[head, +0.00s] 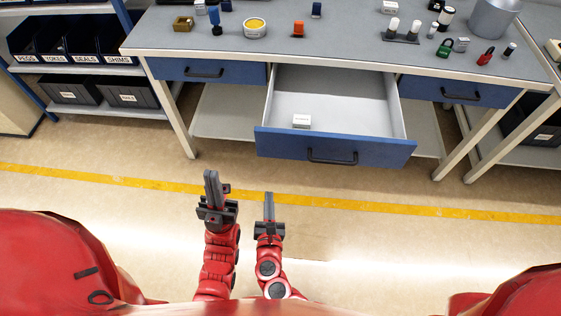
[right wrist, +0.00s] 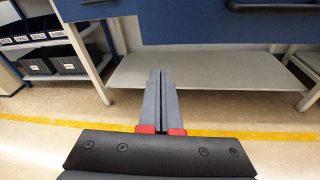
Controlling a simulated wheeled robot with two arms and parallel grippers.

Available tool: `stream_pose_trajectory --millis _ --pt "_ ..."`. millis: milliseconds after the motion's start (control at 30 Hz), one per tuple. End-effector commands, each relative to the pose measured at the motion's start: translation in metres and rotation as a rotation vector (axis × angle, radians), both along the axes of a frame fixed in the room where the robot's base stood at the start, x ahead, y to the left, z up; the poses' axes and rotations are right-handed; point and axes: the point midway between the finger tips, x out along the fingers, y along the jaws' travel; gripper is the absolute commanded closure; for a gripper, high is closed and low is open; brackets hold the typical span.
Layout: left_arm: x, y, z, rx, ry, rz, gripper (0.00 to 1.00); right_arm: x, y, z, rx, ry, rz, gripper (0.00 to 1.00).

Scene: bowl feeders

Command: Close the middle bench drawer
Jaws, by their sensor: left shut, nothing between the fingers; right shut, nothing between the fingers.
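The middle bench drawer (head: 335,146) is pulled out towards me in the head view. It has a blue front with a black handle (head: 332,157), and a small white box (head: 302,120) lies inside near the front. In the right wrist view the blue drawer front (right wrist: 210,24) and part of its handle (right wrist: 285,6) show at the top. My left gripper (head: 210,176) is shut and empty, in front of the bench to the left of the drawer. My right gripper (head: 268,198) is shut and empty, below and in front of the drawer's left end, apart from it.
The blue drawers to the left (head: 207,71) and right (head: 459,91) are shut. The bench top (head: 340,50) holds several small items, including padlocks and a yellow-topped tin. A shelf (head: 90,68) with labelled bins stands at left. The floor (head: 110,190) before the bench is clear.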

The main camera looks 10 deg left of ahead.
Motion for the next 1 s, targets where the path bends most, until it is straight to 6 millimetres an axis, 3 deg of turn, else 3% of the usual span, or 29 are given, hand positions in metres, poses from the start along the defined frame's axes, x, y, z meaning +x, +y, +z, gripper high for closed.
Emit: stream_pose_trajectory --millis 200,367,800,1000 --pt "0.0 0.0 -0.012 0.0 0.0 0.0 1.0 -0.01 -0.017 0.036 -0.159 -0.173 -0.109 1.0" --pt "0.0 0.0 -0.01 0.0 0.0 0.0 1.0 -0.001 -0.02 0.043 -0.172 -0.19 -0.127 1.0" --pt "0.0 0.0 -0.003 0.0 0.0 0.0 1.0 0.088 -0.021 0.042 -0.173 -0.187 -0.128 1.0" --pt "0.0 0.0 -0.001 0.0 0.0 0.0 1.0 0.117 -0.021 0.04 -0.173 -0.185 -0.124 1.0"
